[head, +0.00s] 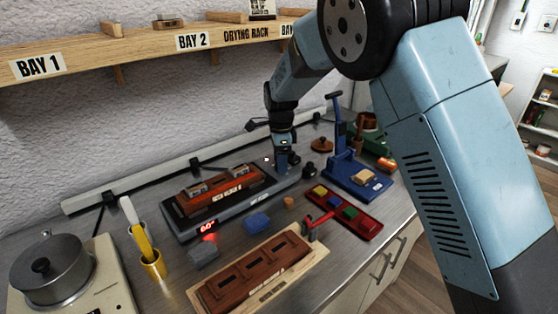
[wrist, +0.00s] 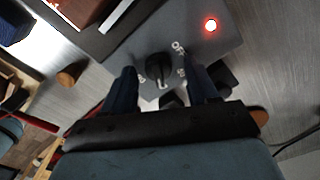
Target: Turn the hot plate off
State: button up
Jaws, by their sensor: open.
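The long grey hot plate (head: 235,208) lies on the bench with a reddish-brown wooden block (head: 215,196) on top. In the wrist view its grey end (wrist: 225,45) carries a black knob (wrist: 158,70) and a lit red lamp (wrist: 210,25). White marks surround the knob; one at its upper right seems to read OFF. A pale pointer line on the knob faces the bottom of the picture, away from that mark. My gripper (wrist: 160,78) is open, with one finger on each side of the knob; contact cannot be told. In the head view my gripper (head: 283,160) hides the knob.
A blue press (head: 345,165) and red tray (head: 345,212) stand right. A wooden jig (head: 258,270) lies in front. A shelf (head: 150,52) runs above.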

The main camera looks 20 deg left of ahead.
jog(key=shift+f, duration=0.1)
jog(key=shift+c, duration=0.3)
jog(key=c, duration=0.9)
jog(key=shift+a, duration=0.15)
jog(key=shift+c, duration=0.4)
jog(key=shift+w+r, duration=0.2)
jog(key=shift+r, duration=0.05)
